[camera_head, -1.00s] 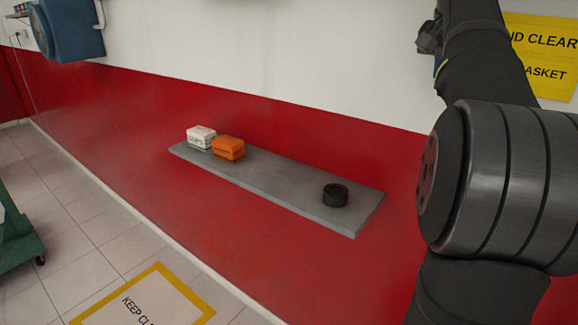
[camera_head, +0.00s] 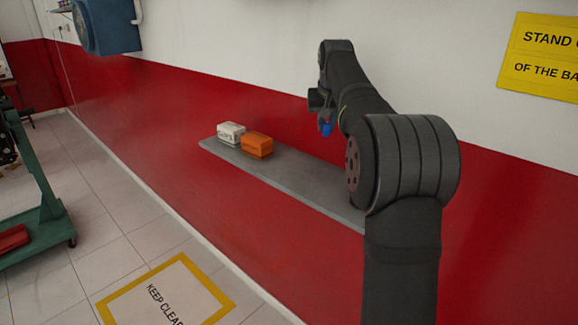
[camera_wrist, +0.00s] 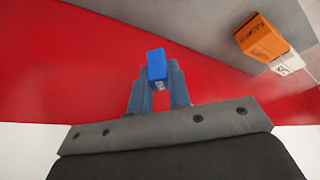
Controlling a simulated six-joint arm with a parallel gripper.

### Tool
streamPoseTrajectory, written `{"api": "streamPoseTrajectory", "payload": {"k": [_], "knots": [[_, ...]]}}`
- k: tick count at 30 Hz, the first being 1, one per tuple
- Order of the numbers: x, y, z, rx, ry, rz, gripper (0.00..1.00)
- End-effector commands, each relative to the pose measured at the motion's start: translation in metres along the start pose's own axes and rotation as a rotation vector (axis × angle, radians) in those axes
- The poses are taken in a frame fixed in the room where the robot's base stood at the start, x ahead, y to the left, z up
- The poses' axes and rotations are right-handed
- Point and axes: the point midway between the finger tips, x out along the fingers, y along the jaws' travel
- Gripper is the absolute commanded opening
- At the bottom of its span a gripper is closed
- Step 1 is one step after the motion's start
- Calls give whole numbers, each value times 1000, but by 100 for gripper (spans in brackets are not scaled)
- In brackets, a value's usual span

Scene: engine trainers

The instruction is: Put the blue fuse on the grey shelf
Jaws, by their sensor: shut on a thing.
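The blue fuse (camera_wrist: 156,66) is held between the fingertips of my gripper (camera_wrist: 157,82) in the wrist view. A small blue part of the fuse also shows in the head view (camera_head: 325,129), at the end of my arm. My gripper is shut on it and holds it in the air. The grey shelf (camera_head: 285,184) is fixed along the red wall, and the fuse appears above it in the head view. My arm hides the shelf's right part. The shelf also fills the upper right of the wrist view (camera_wrist: 205,25).
A white box (camera_head: 231,133) and an orange box (camera_head: 257,145) stand side by side toward the shelf's left end. The shelf just right of the orange box is bare. A blue machine (camera_head: 108,25) is on the wall at upper left, a green stand (camera_head: 45,225) on the floor.

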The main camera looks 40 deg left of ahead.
Motion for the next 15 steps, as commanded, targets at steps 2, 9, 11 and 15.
{"api": "streamPoseTrajectory", "payload": {"k": [2,9,11,15], "knots": [[12,-13,-2,-15,-2,-6,0],[44,-25,6,-26,-4,-11,0],[55,-25,10,-26,-4,-10,0],[74,-25,18,-26,-2,-10,0]]}}
